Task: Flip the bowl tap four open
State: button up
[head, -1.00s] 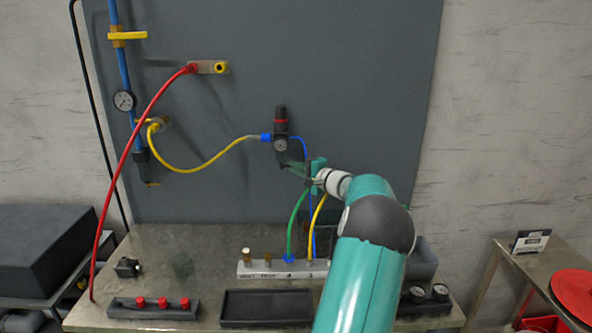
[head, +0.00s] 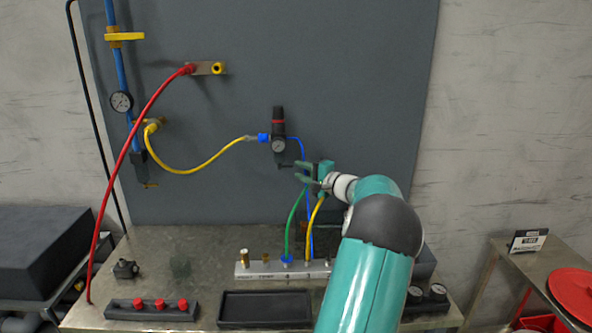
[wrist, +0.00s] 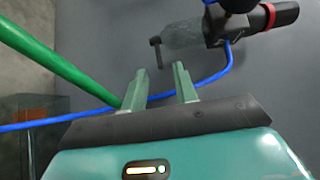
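The regulator (head: 279,132) with its gauge hangs on the grey panel, between the yellow hose and the blue hose. In the wrist view its clear bowl (wrist: 182,34) lies sideways across the top. A small dark tap lever (wrist: 157,53) sits at the bowl's end, and a small dark piece shows below the regulator in the head view (head: 285,166). No number four is readable on it. My gripper (head: 303,172) is just right of and below the tap. In the wrist view the two green fingers (wrist: 160,84) are apart, with the tap beyond their tips, not visibly touched.
The blue hose (wrist: 215,78) crosses behind the fingers in the wrist view. The green hose (wrist: 60,66) runs close on the left. A yellow hose (head: 313,220) hangs below my gripper to the white manifold (head: 262,271). Panel space left of the regulator's bowl is clear.

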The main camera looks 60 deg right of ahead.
jog(key=v, duration=1)
jog(key=shift+s, duration=0.15)
jog(key=shift+a, duration=0.1)
jog(key=w+a+n+g+y, duration=0.3)
jog(key=w+a, duration=0.5)
jog(key=a, duration=0.4)
jog(key=w+a+n+g+y, duration=0.2)
jog(key=w+a+n+y, duration=0.15)
jog(key=w+a, duration=0.6)
jog(key=w+a+n+g+y, duration=0.25)
jog(key=w+a, duration=0.25)
jog(key=a, duration=1)
jog(key=s+a+f+n+g+h, duration=0.1)
jog(key=s+a+n+g, duration=0.15)
jog(key=a, duration=0.65)
jog(key=s+a+n+g, duration=0.15)
jog(key=a+n, duration=0.25)
jog(key=a, duration=0.6)
jog(key=s+a+f+n+h, duration=0.2)
jog(key=s+a+n, duration=0.4)
jog(key=s+a, duration=0.3)
jog(key=shift+s+a+f+h, duration=0.25)
jog(key=shift+s+a+h, duration=0.15)
jog(key=shift+s, duration=0.15)
